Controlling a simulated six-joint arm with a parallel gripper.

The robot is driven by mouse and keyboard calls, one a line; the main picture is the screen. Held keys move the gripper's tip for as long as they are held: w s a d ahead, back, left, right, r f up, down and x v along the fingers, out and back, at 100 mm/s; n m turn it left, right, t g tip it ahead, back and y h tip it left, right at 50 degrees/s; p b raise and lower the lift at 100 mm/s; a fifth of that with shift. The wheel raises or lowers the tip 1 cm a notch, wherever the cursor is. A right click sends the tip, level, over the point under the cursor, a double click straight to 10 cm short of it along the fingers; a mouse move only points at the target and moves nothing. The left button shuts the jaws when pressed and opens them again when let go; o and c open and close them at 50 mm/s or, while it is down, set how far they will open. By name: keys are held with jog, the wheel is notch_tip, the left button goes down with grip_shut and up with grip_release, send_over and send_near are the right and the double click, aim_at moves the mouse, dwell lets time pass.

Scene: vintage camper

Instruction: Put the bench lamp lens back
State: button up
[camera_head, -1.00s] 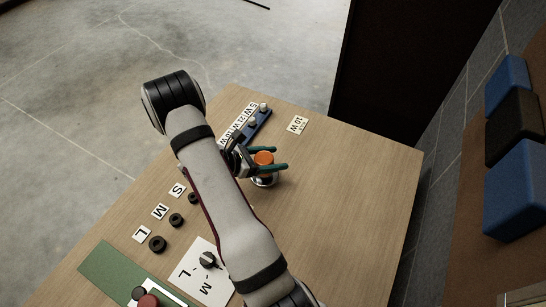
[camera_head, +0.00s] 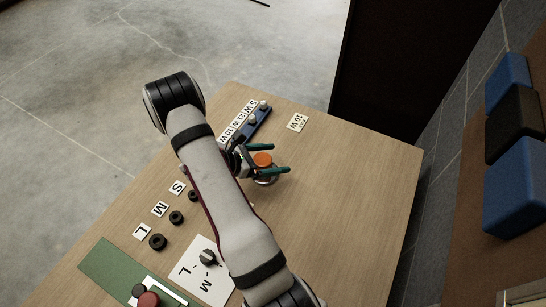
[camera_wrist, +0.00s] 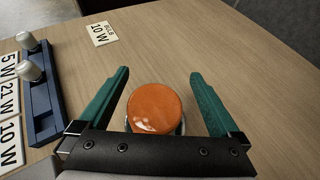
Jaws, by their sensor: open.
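The orange round lens (camera_head: 263,159) sits on top of the bench lamp, whose shiny metal base (camera_head: 266,182) shows just below it in the head view. The lens (camera_wrist: 155,107) is seen from above in the wrist view and hides most of the lamp. My gripper (camera_head: 288,157) is open, with one green finger on each side of the lens. In the wrist view my gripper (camera_wrist: 160,73) shows clear gaps between both fingers and the lens. Whether the lens is fully seated cannot be told.
A blue bulb rack (camera_wrist: 41,95) with bulbs and wattage labels lies to the left. A "10 W" bulb card (camera_head: 298,123) lies flat beyond the lamp. Black rings (camera_head: 158,242), a white card (camera_head: 190,278) and a green mat (camera_head: 98,265) are nearer. The table's right side is clear.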

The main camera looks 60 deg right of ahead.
jog(key=shift+r, duration=0.35)
jog(key=v, duration=1.2)
jog(key=s+a+r+m+t+y, duration=0.2)
jog(key=s+a+r+m+y, duration=0.2)
jog(key=a, duration=0.6)
jog(key=s+a+r+m+t+y, duration=0.2)
jog(key=s+a+r+m+y, duration=0.2)
jog(key=a+m, duration=0.3)
jog(key=s+a+r+m+t+y, duration=0.3)
jog(key=s+a+r+m+y, duration=0.1)
jog(key=a, duration=0.9)
jog(key=shift+s+r+m, duration=0.5)
jog(key=shift+s+m, duration=0.1)
jog(key=shift+m, duration=0.3)
